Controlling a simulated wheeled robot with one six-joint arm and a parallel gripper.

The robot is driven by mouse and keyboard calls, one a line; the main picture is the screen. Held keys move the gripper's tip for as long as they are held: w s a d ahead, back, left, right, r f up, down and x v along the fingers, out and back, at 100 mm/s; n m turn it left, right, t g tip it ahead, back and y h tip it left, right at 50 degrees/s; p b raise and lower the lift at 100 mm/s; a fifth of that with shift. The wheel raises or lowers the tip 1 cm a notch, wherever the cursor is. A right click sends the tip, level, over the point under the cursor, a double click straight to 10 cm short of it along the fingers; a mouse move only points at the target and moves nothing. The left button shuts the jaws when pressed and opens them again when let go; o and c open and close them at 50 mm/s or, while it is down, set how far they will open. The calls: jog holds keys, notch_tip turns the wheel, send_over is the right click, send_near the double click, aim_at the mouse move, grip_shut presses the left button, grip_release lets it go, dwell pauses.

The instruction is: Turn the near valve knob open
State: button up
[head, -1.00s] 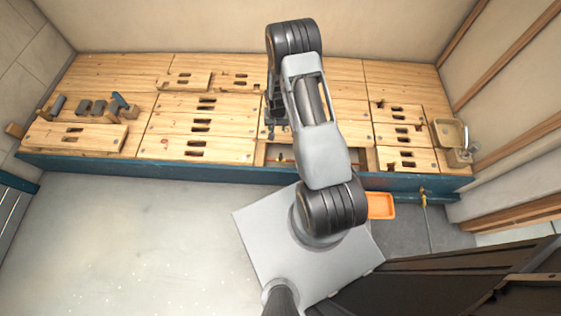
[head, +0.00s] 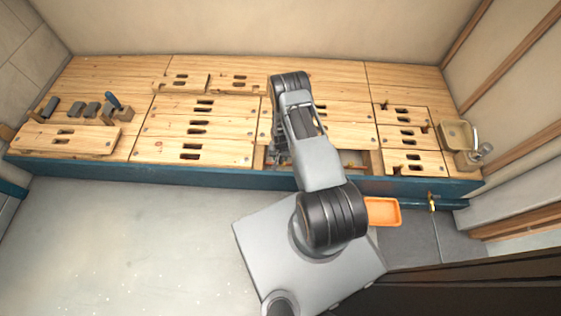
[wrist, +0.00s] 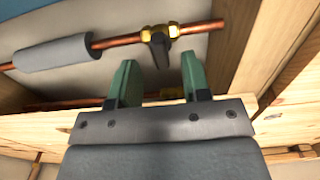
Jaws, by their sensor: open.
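In the wrist view, a brass valve (wrist: 158,30) with a dark grey lever knob (wrist: 158,52) sits on a copper pipe (wrist: 200,27). The knob points down in the picture, toward the gap between my fingers. My gripper (wrist: 159,65) is open, with two green fingers apart and nothing between them; whether they touch the knob is unclear. A second brass fitting (wrist: 172,93) shows low between the fingers on another copper pipe, mostly hidden by my gripper. In the head view, my arm covers most of the open bay (head: 352,160).
A grey insulation sleeve (wrist: 52,60) wraps the pipe left of the valve. Wooden framing (wrist: 285,55) borders the bay on the right. Slotted wooden panels (head: 200,128) surround the opening. An orange tray (head: 382,211) lies in front of the blue edge, near a brass tap (head: 432,202).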

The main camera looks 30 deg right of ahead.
aim_at(280, 160)
jog(key=shift+f+b, duration=0.4)
jog(key=shift+f, duration=1.2)
grip_shut()
